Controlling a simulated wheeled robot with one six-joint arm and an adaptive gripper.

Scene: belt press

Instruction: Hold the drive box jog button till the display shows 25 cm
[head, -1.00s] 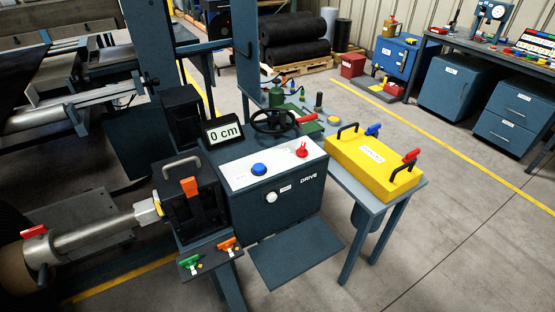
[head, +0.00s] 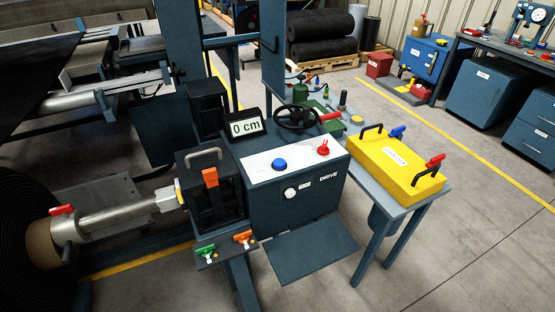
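The dark blue drive box (head: 297,203) stands in the middle of the head view, marked DRIVE on its front. On its white top panel are a blue round button (head: 279,165) and a red knob (head: 323,148). A white round knob (head: 290,193) is on its front face. I cannot read which control is labelled jog. The display (head: 246,127) behind the panel reads 0 cm. My gripper is not in this view.
A yellow case (head: 388,173) with black handles lies on a bench (head: 446,189) to the right. A black handwheel (head: 298,117) stands behind the box. A roller shaft (head: 120,214) and roll are at left. Open floor (head: 470,240) lies at right.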

